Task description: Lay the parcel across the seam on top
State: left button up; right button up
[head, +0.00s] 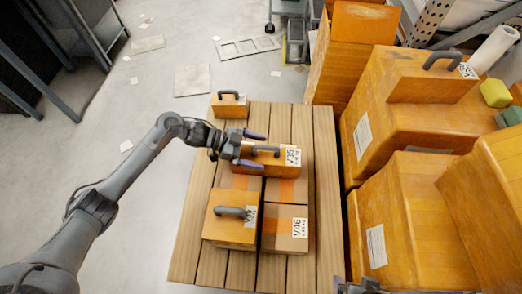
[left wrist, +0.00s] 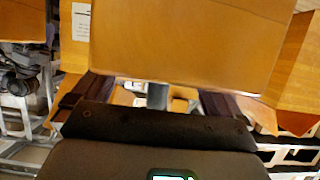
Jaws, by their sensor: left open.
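The orange parcel labelled V35 (head: 258,164), with a dark handle on top, lies over the taped cartons on the slatted wooden pallet (head: 187,262). My left gripper (head: 256,149) is open at the left end of its handle, one finger on each side; I cannot tell whether it touches. In the left wrist view, both dark fingers stand apart around a grey piece (left wrist: 157,96), perhaps the handle, below a large orange face (left wrist: 185,45). A second orange parcel (head: 228,232) with a handle sits in front, beside the carton labelled V46 (head: 283,238). Part of the seam is hidden.
A small handled orange box (head: 229,108) stands at the pallet's back left corner. Large orange boxes (head: 400,120) crowd the right side, close to the pallet. Bare slats show along the pallet's right and left edges. A dark piece at the bottom edge may be my right arm.

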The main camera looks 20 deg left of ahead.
pick_arm(q)
jog(key=p+v, duration=0.3)
jog(key=v, duration=0.7)
jog(key=shift+a, duration=0.15)
jog(key=shift+r, duration=0.1)
